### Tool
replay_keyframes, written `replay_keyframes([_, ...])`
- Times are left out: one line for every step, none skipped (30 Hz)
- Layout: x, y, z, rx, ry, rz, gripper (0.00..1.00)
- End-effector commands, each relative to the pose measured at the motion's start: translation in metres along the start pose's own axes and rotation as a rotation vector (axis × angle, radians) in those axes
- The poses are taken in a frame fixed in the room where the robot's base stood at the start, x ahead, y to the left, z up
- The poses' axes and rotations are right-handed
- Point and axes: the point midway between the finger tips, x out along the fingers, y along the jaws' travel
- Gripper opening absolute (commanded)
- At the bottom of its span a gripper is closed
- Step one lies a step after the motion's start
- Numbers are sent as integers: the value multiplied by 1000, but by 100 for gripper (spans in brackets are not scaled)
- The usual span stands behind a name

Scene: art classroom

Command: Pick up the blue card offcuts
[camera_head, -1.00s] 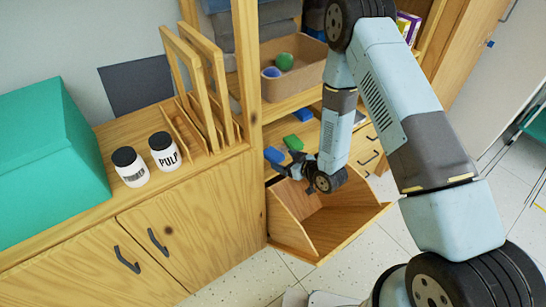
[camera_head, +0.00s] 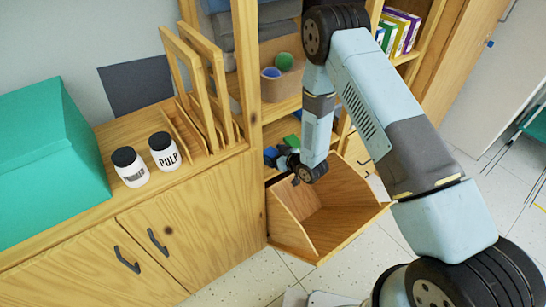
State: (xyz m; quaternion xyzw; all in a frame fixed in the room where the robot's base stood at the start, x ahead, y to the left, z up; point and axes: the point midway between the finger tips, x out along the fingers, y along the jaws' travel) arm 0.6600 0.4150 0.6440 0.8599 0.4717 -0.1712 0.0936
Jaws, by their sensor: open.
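Small blue pieces (camera_head: 270,155), which look like the blue card offcuts, lie on the shelf above the open wooden bin. A green piece (camera_head: 291,140) lies just behind them. Another blue piece (camera_head: 298,113) shows further back, partly covered by my arm. My gripper (camera_head: 285,166) is open at the front of that shelf, close to the nearest blue pieces. It hides part of them, and I cannot tell whether it touches them. Nothing shows between its fingers.
The tilted-out wooden bin (camera_head: 335,235) is below my gripper. A wooden post (camera_head: 247,80) stands left of the shelves. A box with a blue and a green ball (camera_head: 284,61) sits one shelf up. Two labelled jars (camera_head: 164,150) and wooden frames stand on the left cabinet.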

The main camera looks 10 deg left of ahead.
Motion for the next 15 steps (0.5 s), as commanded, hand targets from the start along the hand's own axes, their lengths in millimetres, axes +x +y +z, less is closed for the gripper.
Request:
replay_keyframes([0,0,0,0,0,0,88])
replay_keyframes([0,0,0,0,0,0,86])
replay_keyframes([0,0,0,0,0,-1,82])
replay_keyframes([0,0,0,0,0,-1,80])
replay_keyframes([0,0,0,0,0,-1,77])
replay_keyframes([0,0,0,0,0,-1,73])
replay_keyframes([0,0,0,0,0,-1,70])
replay_keyframes([0,-1,0,0,0,-1,67])
replay_keyframes([0,-1,0,0,0,-1,63])
replay_keyframes([0,-1,0,0,0,-1,60])
replay_keyframes([0,-1,0,0,-1,-1,57])
replay_keyframes([0,-1,0,0,-1,-1,54])
replay_keyframes([0,-1,0,0,-1,-1,51])
replay_keyframes([0,-1,0,0,-1,-1,48])
replay_keyframes([0,-1,0,0,-1,-1,44])
